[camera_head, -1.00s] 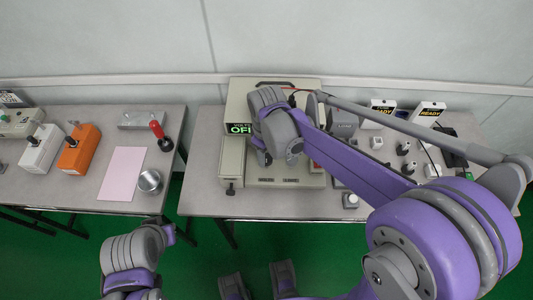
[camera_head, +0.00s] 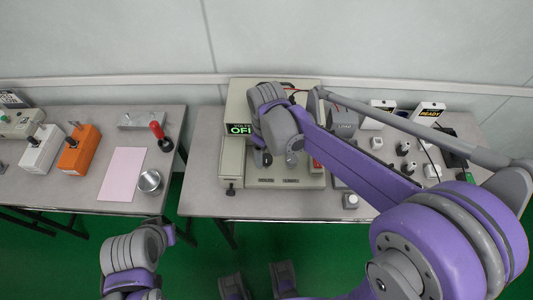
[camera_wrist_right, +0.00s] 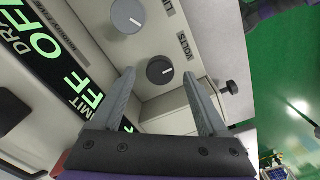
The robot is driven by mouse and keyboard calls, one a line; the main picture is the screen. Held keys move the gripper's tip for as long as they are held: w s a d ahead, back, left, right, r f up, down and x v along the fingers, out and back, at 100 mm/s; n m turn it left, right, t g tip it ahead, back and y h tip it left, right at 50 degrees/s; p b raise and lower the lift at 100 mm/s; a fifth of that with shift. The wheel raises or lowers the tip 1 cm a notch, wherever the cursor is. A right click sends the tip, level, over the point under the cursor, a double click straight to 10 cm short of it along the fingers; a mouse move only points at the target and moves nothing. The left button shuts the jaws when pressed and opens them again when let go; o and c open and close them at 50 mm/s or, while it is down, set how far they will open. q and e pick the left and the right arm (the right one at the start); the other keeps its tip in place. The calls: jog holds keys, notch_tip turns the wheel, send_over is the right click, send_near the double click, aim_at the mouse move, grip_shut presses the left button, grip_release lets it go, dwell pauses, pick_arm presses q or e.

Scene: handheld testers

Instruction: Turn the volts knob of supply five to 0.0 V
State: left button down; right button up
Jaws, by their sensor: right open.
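The grey-beige supply (camera_head: 236,165) stands on the right-hand table, with a green lit display (camera_head: 240,129) reading partly "OFF". In the right wrist view its front panel has a dark round knob (camera_wrist_right: 160,70) with a white pointer line, beside the label "VOLTS". A lighter grey knob (camera_wrist_right: 128,16) sits further up the panel. My right gripper (camera_wrist_right: 158,76) is open, with one finger on each side of the dark knob; I cannot tell whether they touch it. In the head view my right arm hides much of the panel.
Several small testers and plugs (camera_head: 403,149) stand right of the supply. The left table holds an orange box (camera_head: 79,151), a white box (camera_head: 41,150), a pink sheet (camera_head: 123,174), a metal cup (camera_head: 149,181) and a red-handled lever (camera_head: 157,130). A gap separates the tables.

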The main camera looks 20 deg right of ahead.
aim_at(267, 158)
notch_tip(267, 158, up, 10)
jog(key=shift+f+p, duration=0.15)
jog(key=shift+p, duration=0.3)
jog(key=s+d+f+m+t+p, duration=0.1)
jog(key=s+d+m+t+p, duration=0.1)
jog(key=s, duration=0.5)
jog(key=s+d+f+m+t+p, duration=0.1)
jog(key=s+d+f+m+t, duration=0.1)
jog(key=s+m, duration=0.4)
jog(key=s+d+t, duration=0.1)
jog(key=d, duration=0.1)
jog(key=shift+d+p, duration=0.35)
dwell(1.2)
